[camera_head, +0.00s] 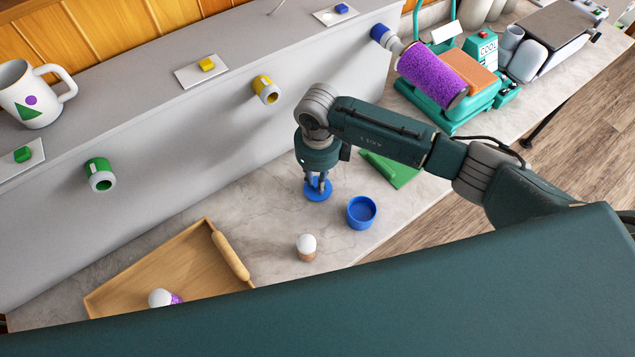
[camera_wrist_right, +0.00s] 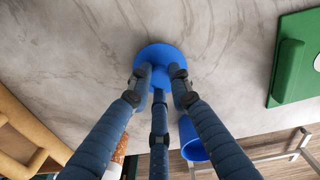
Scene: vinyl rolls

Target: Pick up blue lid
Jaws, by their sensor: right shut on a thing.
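The blue lid (camera_head: 318,194) is a round disc with a knob, at the marble counter in the middle of the head view. It also shows in the right wrist view (camera_wrist_right: 158,55), where the fingers close around its knob. My right gripper (camera_head: 318,182) points down and is shut on the lid. I cannot tell whether the lid touches the counter. An open blue cup (camera_head: 361,213) stands just right of the lid, and its rim shows in the wrist view (camera_wrist_right: 192,140). My left gripper is not in view.
A white-topped item (camera_head: 306,247) stands in front of the lid. A wooden tray (camera_head: 130,268) lies left. A green board (camera_head: 395,169) lies right. The grey wall bears green, yellow and blue holders; a purple roll (camera_head: 432,75) hangs near a teal machine (camera_head: 455,115).

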